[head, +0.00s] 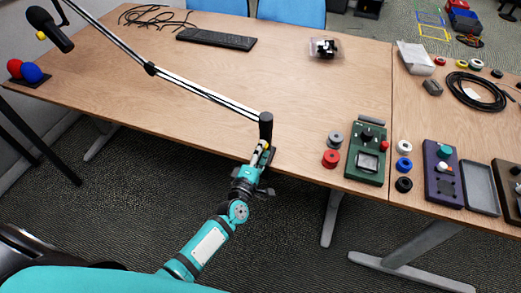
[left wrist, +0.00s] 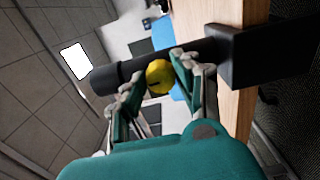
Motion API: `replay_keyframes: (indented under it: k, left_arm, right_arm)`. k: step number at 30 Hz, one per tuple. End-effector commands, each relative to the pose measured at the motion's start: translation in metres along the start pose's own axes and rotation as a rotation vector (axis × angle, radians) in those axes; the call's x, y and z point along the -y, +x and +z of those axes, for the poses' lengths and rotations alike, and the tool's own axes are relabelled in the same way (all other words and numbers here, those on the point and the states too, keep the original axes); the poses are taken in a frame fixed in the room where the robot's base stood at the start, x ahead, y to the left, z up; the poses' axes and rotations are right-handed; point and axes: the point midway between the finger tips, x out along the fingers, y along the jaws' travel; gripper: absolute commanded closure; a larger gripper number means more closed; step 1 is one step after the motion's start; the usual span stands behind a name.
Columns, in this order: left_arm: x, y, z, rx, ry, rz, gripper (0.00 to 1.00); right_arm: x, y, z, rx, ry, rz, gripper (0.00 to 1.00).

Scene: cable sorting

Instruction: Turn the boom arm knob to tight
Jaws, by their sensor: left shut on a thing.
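The boom arm (head: 190,85) stretches from the upper left to its black upright base post (head: 266,128) at the table's front edge. In the left wrist view the post (left wrist: 215,50) ends in a dark clamp block (left wrist: 262,56) on the table edge. The yellow boom arm knob (left wrist: 160,76) sits on the side of the post, with a dark mark on its face. My left gripper (left wrist: 158,84) has its fingers on either side of the knob and is shut on it. In the head view the gripper (head: 262,150) is small beside the post. My right gripper is not in view.
A microphone (head: 50,30) hangs at the boom's far end. A green device box (head: 367,153) and red and grey rolls (head: 331,158) stand right of the post. A keyboard (head: 216,39) and a clear box (head: 325,48) lie farther back. The middle of the table is clear.

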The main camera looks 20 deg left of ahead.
Motion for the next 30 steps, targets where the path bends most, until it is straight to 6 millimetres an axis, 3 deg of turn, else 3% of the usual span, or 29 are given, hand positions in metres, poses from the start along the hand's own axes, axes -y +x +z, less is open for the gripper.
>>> replay_keyframes:
  k: [16, 17, 21, 30]
  left_arm:
    - [0.0007, -0.0001, 0.0004, 0.001, 0.024, -0.001, 1.0]
    - [0.0007, -0.0001, 0.0004, 0.001, 0.024, -0.001, 0.65]
    - [0.0006, -0.0001, 0.0003, 0.001, 0.023, -0.001, 0.47]
    - [0.0005, -0.0016, 0.0001, 0.0, 0.022, -0.001, 0.46]
  right_arm:
    - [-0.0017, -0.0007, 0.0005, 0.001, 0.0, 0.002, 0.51]
    - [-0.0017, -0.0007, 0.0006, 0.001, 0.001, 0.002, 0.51]
    - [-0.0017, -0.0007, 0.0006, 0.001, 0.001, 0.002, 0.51]
    - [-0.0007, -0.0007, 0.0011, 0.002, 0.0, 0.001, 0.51]
